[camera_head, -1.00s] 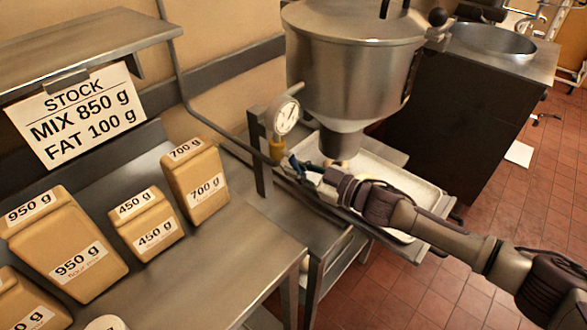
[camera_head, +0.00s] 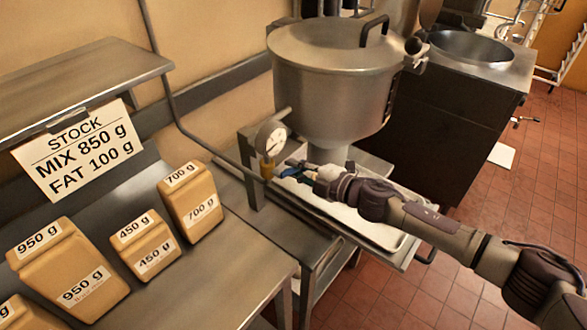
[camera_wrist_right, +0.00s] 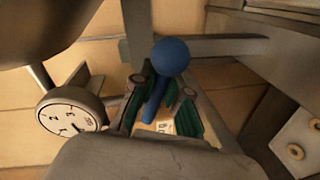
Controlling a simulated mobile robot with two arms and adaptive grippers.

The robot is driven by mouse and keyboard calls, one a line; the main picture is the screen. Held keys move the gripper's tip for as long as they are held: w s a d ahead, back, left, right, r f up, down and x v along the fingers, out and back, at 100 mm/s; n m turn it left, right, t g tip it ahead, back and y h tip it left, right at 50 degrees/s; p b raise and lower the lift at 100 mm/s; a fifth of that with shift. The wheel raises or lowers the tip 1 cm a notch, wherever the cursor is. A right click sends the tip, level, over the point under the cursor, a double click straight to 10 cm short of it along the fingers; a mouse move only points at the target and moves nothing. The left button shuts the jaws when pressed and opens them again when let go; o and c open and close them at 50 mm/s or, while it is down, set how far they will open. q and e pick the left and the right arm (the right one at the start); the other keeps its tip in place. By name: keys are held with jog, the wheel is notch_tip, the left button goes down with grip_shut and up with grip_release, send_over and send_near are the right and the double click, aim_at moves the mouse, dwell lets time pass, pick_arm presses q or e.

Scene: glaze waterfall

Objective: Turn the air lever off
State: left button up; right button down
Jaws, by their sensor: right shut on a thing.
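The air lever, a blue ball on a blue stem, shows in the right wrist view (camera_wrist_right: 171,57). My right gripper (camera_wrist_right: 158,112) has its green-padded fingers on either side of the stem, shut on it below the ball. In the head view my right gripper (camera_head: 296,172) is just right of the pressure gauge (camera_head: 271,139), in front of the steel hopper. The lever is too small there to make out clearly. The gauge also shows at the left in the right wrist view (camera_wrist_right: 72,118). My left gripper is out of view.
The steel hopper (camera_head: 330,85) stands close behind my right gripper, above a pale tray (camera_head: 395,232). Labelled tan bags, including one marked 700 g (camera_head: 190,203), stand on the steel counter (camera_head: 205,275) at left. Open tiled floor lies at right.

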jog(key=shift+w+r+n+t+p, duration=0.1)
jog(key=shift+r+n+t+p, duration=0.1)
jog(key=shift+r+n+p, duration=0.4)
jog(key=shift+r+n+t+p, duration=0.15)
jog(key=shift+r+n+t, duration=0.1)
jog(key=shift+n, duration=0.65)
jog(key=shift+d, duration=0.1)
jog(key=c, duration=1.2)
grip_release()
jog(key=shift+o, duration=0.2)
jog(key=shift+d, duration=0.25)
jog(key=v, duration=1.1)
jog(key=shift+s+r, duration=0.25)
jog(key=shift+r, duration=0.05)
